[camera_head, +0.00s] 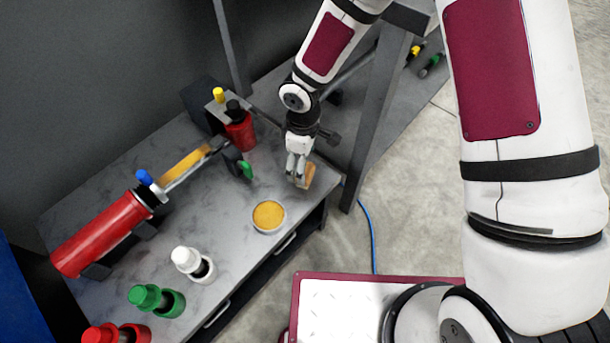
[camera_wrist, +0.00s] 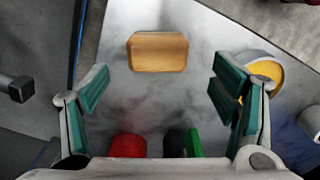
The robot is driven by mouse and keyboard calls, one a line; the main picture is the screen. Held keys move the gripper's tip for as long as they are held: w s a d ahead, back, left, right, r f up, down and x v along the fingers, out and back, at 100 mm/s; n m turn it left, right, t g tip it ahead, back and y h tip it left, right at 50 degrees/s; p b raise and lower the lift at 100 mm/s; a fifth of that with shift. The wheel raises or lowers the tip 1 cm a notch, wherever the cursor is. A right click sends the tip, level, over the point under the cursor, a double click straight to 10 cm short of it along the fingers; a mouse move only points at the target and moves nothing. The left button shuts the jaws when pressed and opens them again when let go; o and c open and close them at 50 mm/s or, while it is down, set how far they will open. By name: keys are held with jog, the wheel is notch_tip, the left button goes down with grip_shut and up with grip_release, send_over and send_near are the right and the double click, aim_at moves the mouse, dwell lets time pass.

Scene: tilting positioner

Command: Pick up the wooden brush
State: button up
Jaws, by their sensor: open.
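The wooden brush (camera_head: 307,177) is a small tan block near the right edge of the grey bench top in the head view, partly hidden behind my fingers. In the wrist view the wooden brush (camera_wrist: 158,52) lies flat, lengthwise across the picture, above the middle. My gripper (camera_head: 297,172) hangs down over that edge of the bench, right at the brush in the head view. In the wrist view my gripper (camera_wrist: 160,84) is open and empty, its green-padded fingers spread wider than the brush. The brush shows beyond the fingertips, roughly centred between them, with no visible contact.
A round tin with yellow contents (camera_head: 268,216) stands left of the brush. White (camera_head: 193,263), green (camera_head: 157,299) and red (camera_head: 115,334) pieces line the front. A dark post (camera_head: 376,125) stands right of my gripper.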

notch_tip(320, 180, down, 5)
jog(key=b, duration=0.2)
jog(key=shift+w+f+b, duration=0.15)
jog(key=shift+b, duration=0.2)
jog(key=c, duration=1.4)
jog(key=shift+r+p, duration=0.3)
jog(key=shift+r, duration=0.2)
notch_tip(320, 180, up, 3)
jog(key=shift+r+p, duration=0.1)
jog(key=shift+p, duration=0.75)
jog(key=s+d, duration=0.2)
jog(key=s, duration=0.5)
jog(key=s+d+b, duration=0.1)
jog(key=s+d, duration=0.1)
jog(key=s, duration=0.6)
jog(key=shift+s+d+r, duration=0.15)
jog(key=shift+d+r, duration=0.1)
jog(key=shift+r, duration=0.2)
